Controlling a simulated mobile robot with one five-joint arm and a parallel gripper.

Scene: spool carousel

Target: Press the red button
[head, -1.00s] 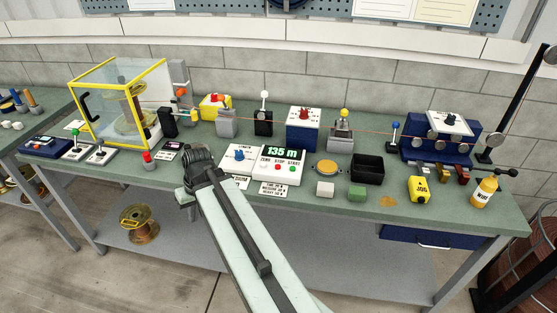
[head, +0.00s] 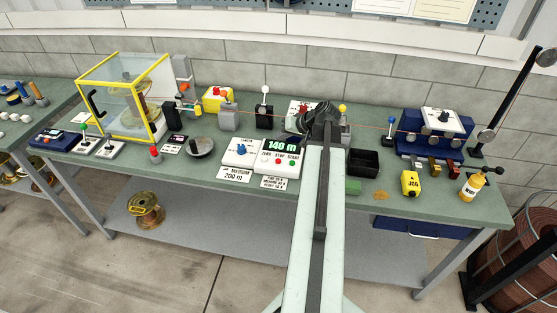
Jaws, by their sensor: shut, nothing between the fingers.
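Several red buttons or knobs are in the head view. A small red button (head: 278,162) is on the white counter box (head: 284,151), whose green display reads 140 m; its labels are zero, stop and start. A red mushroom button (head: 217,92) tops a yellow box (head: 217,101) farther back. A small red-topped post (head: 155,151) stands at the front left. A red knob on the blue-and-white box (head: 300,107) is partly hidden by my arm. My gripper (head: 324,115) is shut and empty, right of the counter box, above the bench; its fingertips are hard to make out.
A yellow-framed clear case (head: 124,100) stands at the left with a spool inside. A thin orange line runs along the bench toward a blue roller unit (head: 436,139). A black bin (head: 363,162), a yellow JOG block (head: 410,183) and a glue bottle (head: 473,187) are at right.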

